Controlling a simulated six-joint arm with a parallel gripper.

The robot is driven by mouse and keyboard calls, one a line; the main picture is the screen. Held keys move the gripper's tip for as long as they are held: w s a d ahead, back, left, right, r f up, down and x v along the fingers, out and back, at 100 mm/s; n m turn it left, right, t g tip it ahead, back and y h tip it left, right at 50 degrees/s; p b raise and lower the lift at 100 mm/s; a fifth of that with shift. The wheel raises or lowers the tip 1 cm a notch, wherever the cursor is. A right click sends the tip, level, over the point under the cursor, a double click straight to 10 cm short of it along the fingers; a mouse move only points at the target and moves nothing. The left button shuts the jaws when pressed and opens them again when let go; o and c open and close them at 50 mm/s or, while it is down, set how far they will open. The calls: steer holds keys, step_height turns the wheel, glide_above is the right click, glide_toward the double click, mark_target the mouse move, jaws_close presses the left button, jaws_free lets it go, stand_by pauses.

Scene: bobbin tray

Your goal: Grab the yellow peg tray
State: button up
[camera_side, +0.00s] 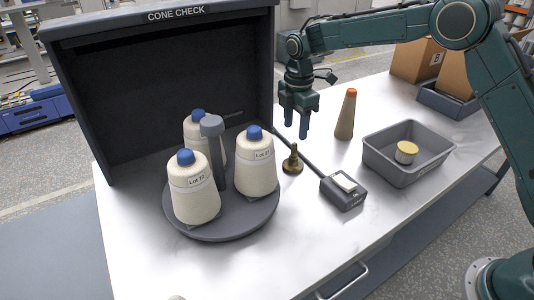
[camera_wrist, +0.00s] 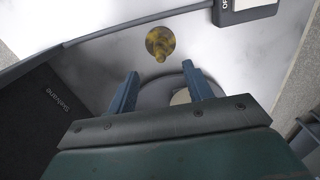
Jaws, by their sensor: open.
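I see no yellow peg tray in either view. A round dark grey tray (camera_side: 235,225) with an upright grey post (camera_side: 213,155) carries three cream yarn cones with blue tops, such as the front one (camera_side: 194,200). A small brass weight-like piece (camera_side: 292,163) stands on the table right of it; it also shows in the wrist view (camera_wrist: 160,43). My gripper (camera_side: 296,122) is open and empty, pointing down above the table behind the brass piece. In the wrist view its fingers (camera_wrist: 160,72) are apart, with part of a round grey thing between and behind them.
A dark booth marked CONE CHECK (camera_side: 170,80) stands behind the tray. A small grey device (camera_side: 343,192), a tan cone with an orange tip (camera_side: 346,115) and a grey bin (camera_side: 390,175) holding a yellow-topped spool (camera_side: 406,152) are to the right. Cardboard boxes (camera_side: 415,60) stand at the back.

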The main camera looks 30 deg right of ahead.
glide_above(294, 157)
steer(key=shift+w+d+f, duration=0.15)
steer(key=shift+w+f, duration=0.05)
steer(key=shift+f, duration=0.95)
steer(key=shift+w+d+f, duration=0.1)
steer(key=shift+w+f, duration=0.1)
steer(key=shift+f, duration=0.9)
steer(key=shift+f, duration=0.1)
steer(key=shift+f, duration=2.5)
steer(key=shift+c, duration=0.4)
steer(key=c, duration=1)
